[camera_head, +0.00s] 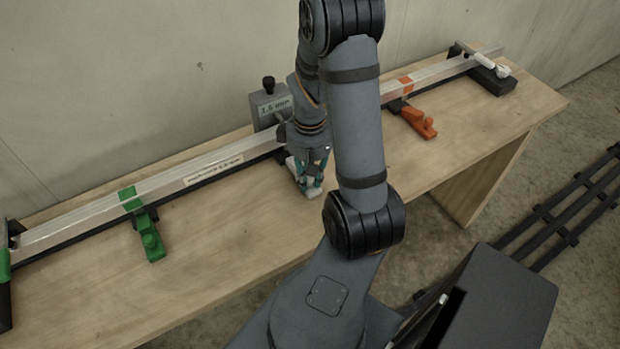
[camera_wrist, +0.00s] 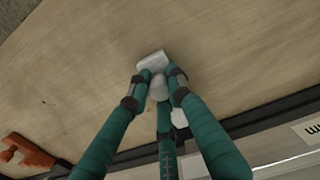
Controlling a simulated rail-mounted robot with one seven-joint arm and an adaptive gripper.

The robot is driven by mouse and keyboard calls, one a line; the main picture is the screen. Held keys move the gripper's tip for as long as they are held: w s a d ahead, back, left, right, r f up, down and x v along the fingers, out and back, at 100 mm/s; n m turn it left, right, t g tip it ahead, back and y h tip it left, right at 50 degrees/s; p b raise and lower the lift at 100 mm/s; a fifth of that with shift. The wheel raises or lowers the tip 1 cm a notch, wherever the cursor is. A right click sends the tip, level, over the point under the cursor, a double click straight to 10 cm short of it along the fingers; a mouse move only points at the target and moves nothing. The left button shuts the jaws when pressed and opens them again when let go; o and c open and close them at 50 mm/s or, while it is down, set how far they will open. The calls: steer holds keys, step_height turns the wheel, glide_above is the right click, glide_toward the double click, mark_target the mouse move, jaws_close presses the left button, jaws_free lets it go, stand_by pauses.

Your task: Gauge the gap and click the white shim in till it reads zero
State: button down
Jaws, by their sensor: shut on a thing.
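The white shim (camera_head: 313,193) is between my gripper's fingers (camera_head: 308,182), at the front side of the long aluminium bar (camera_head: 75,223) near its middle. In the wrist view, the fingers (camera_wrist: 158,84) close around the shim's rounded grip; its pale broad end (camera_wrist: 152,62) lies over bare wood and its other end (camera_wrist: 179,118) points to the dark rail. Fingers hide part of it, and I cannot tell whether its tip is under the bar. The grey gauge (camera_head: 270,105), with a black knob on top, stands behind the bar and reads 1.5 mm.
A green shim (camera_head: 150,236) sits at a green mark on the left. An orange shim (camera_head: 416,122) sits at an orange mark on the right. A black block with a white-handled part (camera_head: 488,62) is at the bar's far end. The bench front (camera_head: 230,235) is clear.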

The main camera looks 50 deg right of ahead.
steer(key=shift+w+d+r+p, duration=0.1)
steer(key=shift+w+d, duration=0.2)
steer(key=shift+w, duration=0.5)
steer(key=shift+w+d+f+p, duration=0.1)
steer(key=shift+w+d, duration=0.25)
steer(key=shift+w, duration=0.45)
steer(key=shift+w+d+r+p, duration=0.1)
steer(key=shift+w+d, duration=0.2)
steer(key=shift+w, duration=0.5)
steer(key=c, duration=1.6)
jaws_free()
step_height(320, 180, up, 12)
steer(key=shift+f, duration=0.1)
